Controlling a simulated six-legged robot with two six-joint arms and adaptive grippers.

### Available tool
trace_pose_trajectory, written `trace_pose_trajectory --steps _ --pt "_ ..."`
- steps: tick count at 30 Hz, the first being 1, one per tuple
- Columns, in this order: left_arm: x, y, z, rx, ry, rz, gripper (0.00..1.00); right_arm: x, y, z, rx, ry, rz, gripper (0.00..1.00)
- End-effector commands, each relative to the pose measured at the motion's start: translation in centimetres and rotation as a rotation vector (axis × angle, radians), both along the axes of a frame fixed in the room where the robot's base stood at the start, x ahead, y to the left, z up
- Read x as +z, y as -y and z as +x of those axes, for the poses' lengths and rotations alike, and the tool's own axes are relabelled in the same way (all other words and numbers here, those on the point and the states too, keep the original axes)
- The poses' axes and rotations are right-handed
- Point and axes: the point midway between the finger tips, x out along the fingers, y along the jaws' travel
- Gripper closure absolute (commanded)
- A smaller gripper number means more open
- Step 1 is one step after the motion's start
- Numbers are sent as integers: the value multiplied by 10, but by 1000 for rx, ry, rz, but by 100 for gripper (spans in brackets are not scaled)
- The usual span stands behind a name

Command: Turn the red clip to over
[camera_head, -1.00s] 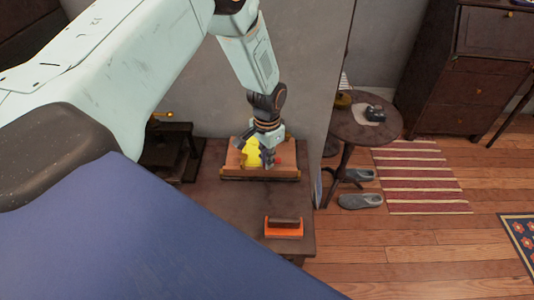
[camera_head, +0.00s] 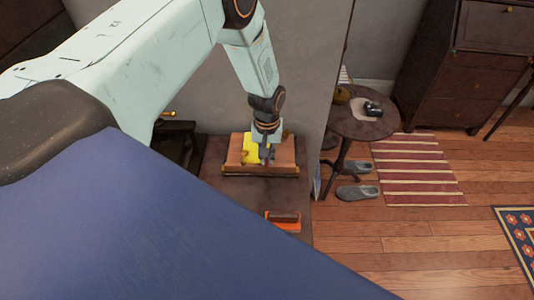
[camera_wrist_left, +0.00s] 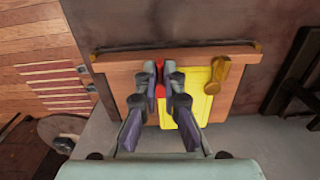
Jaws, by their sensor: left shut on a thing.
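The red clip (camera_wrist_left: 160,72) shows in the left wrist view as a small red piece between the fingertips, at a wooden board (camera_wrist_left: 122,78). Most of it is hidden by the fingers. My left gripper (camera_wrist_left: 161,82) is shut on it. In the head view my left gripper (camera_head: 267,155) reaches down to the board (camera_head: 286,154), and the clip cannot be made out. A yellow sheet or panel (camera_wrist_left: 197,78) lies on the board beside the gripper, with a gold-coloured piece (camera_wrist_left: 220,74) at its side. My right gripper is not in view.
The board rests on a brown table (camera_head: 236,187). An orange item with a dark top (camera_head: 283,221) is near the table's front, partly covered by a blue surface. A wall panel (camera_head: 310,90) stands to the right, with a round side table (camera_head: 367,122) beyond it.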

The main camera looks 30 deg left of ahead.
Motion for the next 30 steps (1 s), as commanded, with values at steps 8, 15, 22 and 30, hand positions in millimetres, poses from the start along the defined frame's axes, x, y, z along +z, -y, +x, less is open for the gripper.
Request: trace_pose_trajectory --steps 8,15,22,30 --pt "4 -1 6 56 15 2 100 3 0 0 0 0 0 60" --pt "4 -1 7 64 16 1 100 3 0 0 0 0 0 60" --pt "4 -1 7 64 17 2 89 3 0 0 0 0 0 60" --pt "2 -1 3 62 9 1 70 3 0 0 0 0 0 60"
